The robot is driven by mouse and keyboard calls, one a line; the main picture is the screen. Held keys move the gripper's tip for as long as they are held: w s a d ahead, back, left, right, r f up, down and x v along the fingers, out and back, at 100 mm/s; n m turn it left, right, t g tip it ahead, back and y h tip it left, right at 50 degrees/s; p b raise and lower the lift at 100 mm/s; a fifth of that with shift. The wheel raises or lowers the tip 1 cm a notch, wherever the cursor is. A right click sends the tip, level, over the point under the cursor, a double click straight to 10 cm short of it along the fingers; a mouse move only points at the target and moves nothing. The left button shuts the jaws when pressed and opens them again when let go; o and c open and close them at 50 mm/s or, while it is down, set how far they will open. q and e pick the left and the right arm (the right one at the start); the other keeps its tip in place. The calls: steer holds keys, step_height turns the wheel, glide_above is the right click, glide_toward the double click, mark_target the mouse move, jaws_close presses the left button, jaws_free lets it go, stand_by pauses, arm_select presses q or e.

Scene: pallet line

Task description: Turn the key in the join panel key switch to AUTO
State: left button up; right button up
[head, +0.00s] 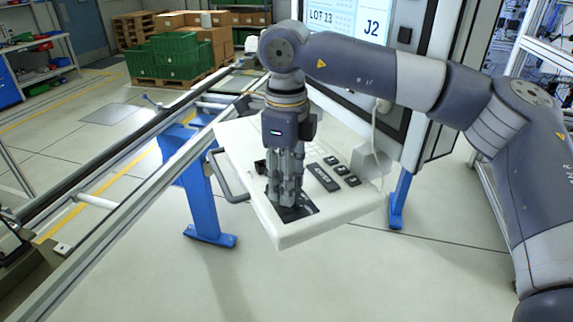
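The join panel is a white sloped console (330,220) in the middle of the head view, below a display. My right gripper (287,203) reaches in from the right and points down at the console's near part. Its fingertips are close together over a dark plate (308,210) on the panel face. The key switch and key are not visible; the fingers cover that spot. I cannot tell whether the fingers are closed on the key or where it points. My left gripper does not show.
Black labelled parts (324,177) sit on the panel right of the gripper. A grey handle (226,178) juts from its left side. A conveyor rail (130,185) on blue legs runs along the left.

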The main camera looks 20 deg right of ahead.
steer(key=shift+w, duration=0.1)
steer(key=shift+c, duration=1.1)
jaws_close()
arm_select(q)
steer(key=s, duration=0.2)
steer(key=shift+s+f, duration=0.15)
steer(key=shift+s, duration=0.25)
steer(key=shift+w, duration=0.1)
